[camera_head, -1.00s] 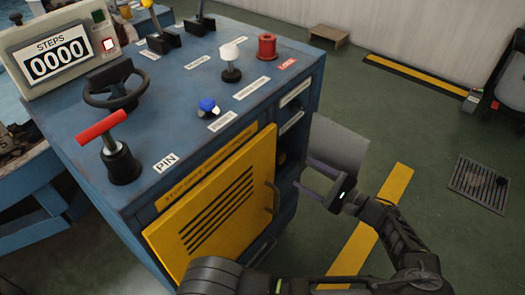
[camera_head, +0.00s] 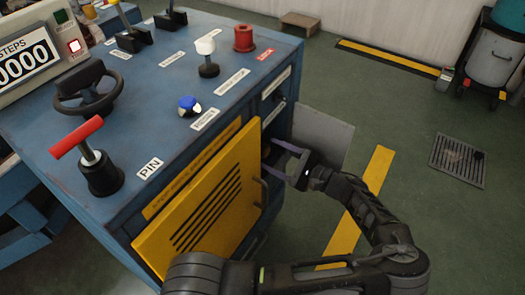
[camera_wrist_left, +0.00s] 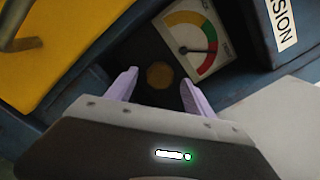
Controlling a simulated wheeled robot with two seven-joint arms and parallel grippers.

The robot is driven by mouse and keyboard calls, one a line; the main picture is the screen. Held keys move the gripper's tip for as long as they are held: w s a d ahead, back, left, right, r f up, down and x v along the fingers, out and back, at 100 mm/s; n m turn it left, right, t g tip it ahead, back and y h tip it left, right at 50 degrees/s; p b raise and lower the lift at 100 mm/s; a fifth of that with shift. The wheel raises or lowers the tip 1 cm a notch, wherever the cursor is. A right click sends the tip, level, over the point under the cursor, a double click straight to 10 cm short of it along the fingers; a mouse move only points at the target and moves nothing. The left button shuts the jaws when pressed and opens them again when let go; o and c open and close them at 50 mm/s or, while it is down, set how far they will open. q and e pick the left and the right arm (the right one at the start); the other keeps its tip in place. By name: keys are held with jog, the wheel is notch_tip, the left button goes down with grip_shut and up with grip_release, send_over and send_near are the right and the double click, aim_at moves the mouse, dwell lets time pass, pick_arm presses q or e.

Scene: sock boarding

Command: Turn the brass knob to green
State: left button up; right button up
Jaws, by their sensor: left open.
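The brass knob (camera_wrist_left: 160,75) is a small round face in a dark recess in the left wrist view. A dial gauge (camera_wrist_left: 197,43) with yellow, green and red bands sits beside it. Its needle seems to point right, towards the red band, but is too small to read exactly. My left gripper (camera_head: 273,157) is open at the recess in the cabinet's right side in the head view. Its pale purple fingers (camera_wrist_left: 158,92) stand on either side of the knob in the wrist view, apart from it. My right gripper is not in view.
The blue cabinet (camera_head: 140,75) carries a red T-handle (camera_head: 77,138), a black handwheel (camera_head: 88,88) and several knobs. A yellow vented door (camera_head: 205,200) stands left of my gripper, and a grey panel (camera_head: 325,135) is on its right.

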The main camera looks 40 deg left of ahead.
aim_at(268, 153)
pick_arm(q)
jog(key=a, duration=0.4)
jog(key=shift+s+b, duration=0.25)
jog(key=shift+b, duration=0.1)
grip_shut()
dwell(0.4)
